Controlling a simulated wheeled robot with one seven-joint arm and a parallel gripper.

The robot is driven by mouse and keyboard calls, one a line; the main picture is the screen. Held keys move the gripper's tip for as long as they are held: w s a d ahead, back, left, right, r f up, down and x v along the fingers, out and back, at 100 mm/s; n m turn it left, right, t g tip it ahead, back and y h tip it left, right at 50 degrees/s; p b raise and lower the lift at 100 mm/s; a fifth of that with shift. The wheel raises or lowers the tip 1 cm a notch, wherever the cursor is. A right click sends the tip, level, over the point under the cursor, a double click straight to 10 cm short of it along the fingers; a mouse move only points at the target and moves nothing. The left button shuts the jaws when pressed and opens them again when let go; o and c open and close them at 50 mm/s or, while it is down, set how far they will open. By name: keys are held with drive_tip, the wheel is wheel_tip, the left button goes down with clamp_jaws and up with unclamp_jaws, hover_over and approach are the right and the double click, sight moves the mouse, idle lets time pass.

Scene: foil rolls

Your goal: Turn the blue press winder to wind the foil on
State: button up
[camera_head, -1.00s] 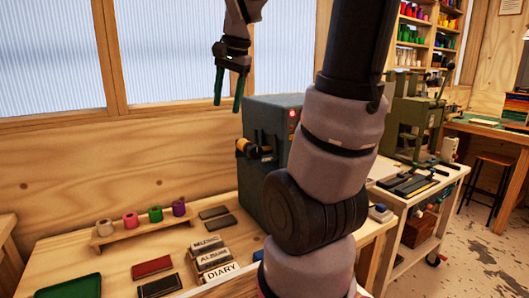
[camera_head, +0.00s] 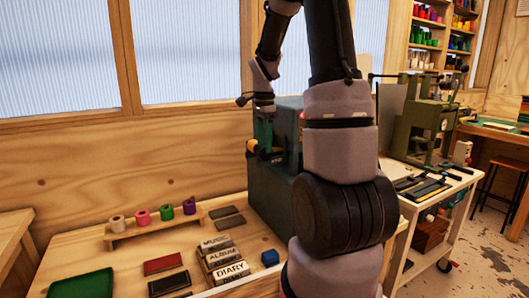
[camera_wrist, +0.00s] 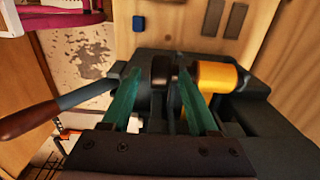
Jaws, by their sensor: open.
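The blue-grey press (camera_head: 266,195) stands at the back right of the bench, partly hidden behind my arm. In the wrist view its dark body (camera_wrist: 245,112) lies below my gripper. A gold foil roll (camera_wrist: 217,77) sits on it, with a round black knob-like part (camera_wrist: 163,70), seemingly the winder, at the roll's left end. My gripper (camera_head: 264,140) is open at the press. In the wrist view its two green fingers (camera_wrist: 158,82) point at the black part, which appears between their tips. I cannot tell whether they touch it.
A lever with a brown handle (camera_wrist: 28,119) sticks out left in the wrist view. On the bench are a rack of coloured rolls (camera_head: 150,230), title blocks (camera_head: 228,270), a blue block (camera_head: 270,257) and a green pad (camera_head: 82,285). A green machine (camera_head: 420,130) stands right.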

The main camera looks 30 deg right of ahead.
sight(264, 146)
drive_tip(key=shift+f, duration=1.7)
clamp_jaws()
drive_tip(key=shift+d+y, duration=0.15)
drive_tip(key=shift+y, duration=0.85)
drive_tip(key=shift+r+y, duration=0.1)
drive_tip(key=shift+y, duration=1.2)
unclamp_jaws()
